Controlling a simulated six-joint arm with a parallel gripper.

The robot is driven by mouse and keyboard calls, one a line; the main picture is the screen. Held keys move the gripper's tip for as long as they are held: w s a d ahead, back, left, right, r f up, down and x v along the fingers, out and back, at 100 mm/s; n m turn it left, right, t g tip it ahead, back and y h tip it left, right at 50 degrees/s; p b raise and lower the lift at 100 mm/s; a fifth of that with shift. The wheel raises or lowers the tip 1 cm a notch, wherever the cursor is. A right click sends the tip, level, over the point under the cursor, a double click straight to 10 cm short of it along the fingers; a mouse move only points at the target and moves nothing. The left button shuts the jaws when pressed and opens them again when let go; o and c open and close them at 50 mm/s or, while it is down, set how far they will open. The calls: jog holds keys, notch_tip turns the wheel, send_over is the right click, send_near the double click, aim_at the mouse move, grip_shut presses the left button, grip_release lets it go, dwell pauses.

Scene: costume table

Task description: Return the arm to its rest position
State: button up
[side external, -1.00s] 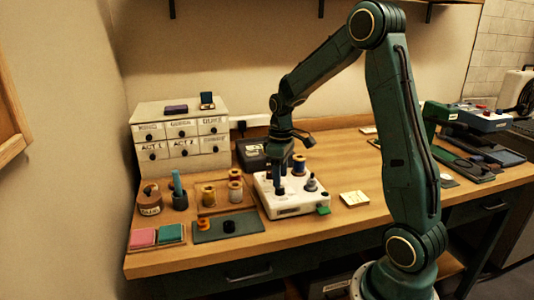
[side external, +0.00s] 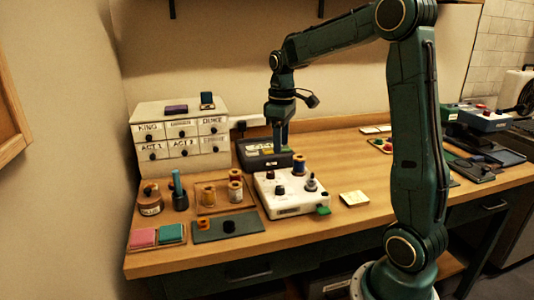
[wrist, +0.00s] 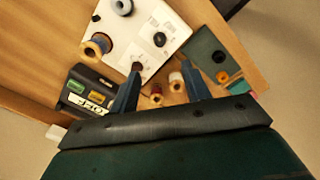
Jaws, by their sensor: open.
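My gripper (side external: 279,148) hangs in the air, pointing down, above the back edge of the white box (side external: 290,208). In the wrist view my gripper (wrist: 161,66) has its two fingers spread with nothing held between them. The white box carries a dark knob, a spool with blue thread (side external: 299,165) and a grey spool (side external: 311,184). A green tab (side external: 323,210) sticks out at its front right corner.
A labelled drawer cabinet (side external: 180,138) stands at the back left. A dark box (side external: 262,157) sits behind the white box. Thread spools (side external: 235,186), a dark green mat (side external: 210,234) and pink and teal pads are on the left. Sticky notes (side external: 353,198) lie right, with bare wood around.

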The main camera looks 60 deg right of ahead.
jog(key=s+a+r+t, duration=0.1)
jog(key=s+a+r, duration=0.25)
jog(key=a, duration=0.25)
jog(key=s+a+r+t, duration=0.2)
jog(key=s+a, duration=0.2)
jog(key=a, duration=0.2)
jog(key=s+a+f+m+t, duration=0.1)
jog(key=s+a+f+t, duration=0.1)
jog(key=s+a, duration=0.4)
jog(key=s, duration=0.3)
jog(key=shift+s+a+m+t, duration=0.3)
jog(key=shift+s+a, duration=0.1)
jog(key=shift+r, duration=0.1)
dwell(0.5)
